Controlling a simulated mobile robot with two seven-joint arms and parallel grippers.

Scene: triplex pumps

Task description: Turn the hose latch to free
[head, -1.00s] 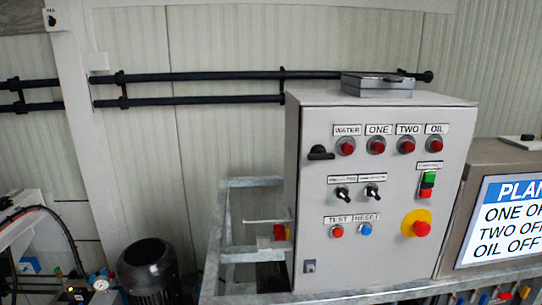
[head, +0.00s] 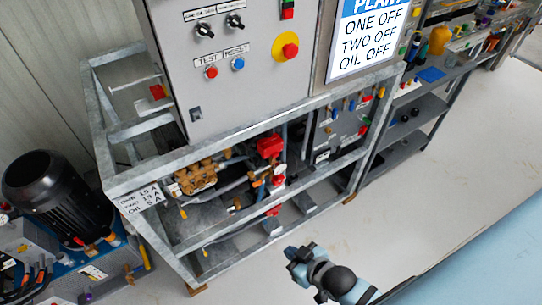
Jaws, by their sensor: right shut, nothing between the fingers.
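I cannot pick out the hose latch for certain in the head view. Inside the galvanised frame (head: 150,174) sit a brass pump (head: 196,178), red fittings (head: 270,147) and hoses. A grey panel with small coloured levers (head: 340,128) is at the frame's right part; its details are too small to tell. My right gripper (head: 292,258) is in front of the frame, over the floor, apart from everything. It is shut and empty. My left gripper is out of view.
A grey control box (head: 235,85) with switches and a yellow-red stop button stands on the frame. A black motor (head: 45,183) stands at left. Shelving (head: 408,110) runs to the right. The pale floor (head: 412,200) in front is clear.

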